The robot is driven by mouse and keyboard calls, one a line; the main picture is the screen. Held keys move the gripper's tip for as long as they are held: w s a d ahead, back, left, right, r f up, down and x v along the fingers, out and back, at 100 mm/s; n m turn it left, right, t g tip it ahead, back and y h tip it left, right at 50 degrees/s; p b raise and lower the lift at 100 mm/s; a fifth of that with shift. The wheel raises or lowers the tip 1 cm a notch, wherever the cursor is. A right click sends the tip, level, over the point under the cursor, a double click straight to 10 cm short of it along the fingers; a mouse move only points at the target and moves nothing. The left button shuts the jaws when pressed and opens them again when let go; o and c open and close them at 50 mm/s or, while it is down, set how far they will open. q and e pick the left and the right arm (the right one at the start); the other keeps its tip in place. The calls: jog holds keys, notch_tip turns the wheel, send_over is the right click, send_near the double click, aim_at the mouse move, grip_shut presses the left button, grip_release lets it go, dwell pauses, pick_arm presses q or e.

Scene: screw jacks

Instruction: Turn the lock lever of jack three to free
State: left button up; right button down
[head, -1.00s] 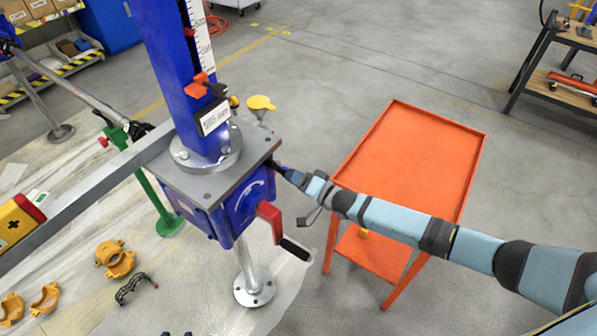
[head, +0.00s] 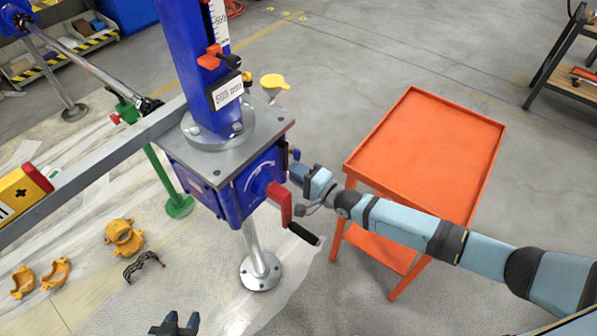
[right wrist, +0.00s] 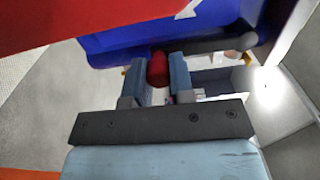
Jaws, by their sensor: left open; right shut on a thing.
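The jack has a blue column (head: 191,95) on a grey top plate (head: 180,157) and a blue gear housing (head: 235,193). A red crank (head: 281,198) with a black handle is on the housing's front. My right gripper (head: 294,170) is at the housing's right side. In the right wrist view its fingers (right wrist: 157,88) are shut on a rounded red grip (right wrist: 157,68), close to the blue housing. I cannot see a whole lever or its marks. My left gripper (head: 181,322) is open and empty at the bottom edge of the head view.
A red lever with a black knob (head: 232,61) sticks out from the column.

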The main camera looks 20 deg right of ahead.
jog(key=shift+s+a+f, duration=0.1)
jog(key=c, duration=1)
grip_release()
jog(key=v, duration=1.4)
jog(key=shift+b, duration=0.4)
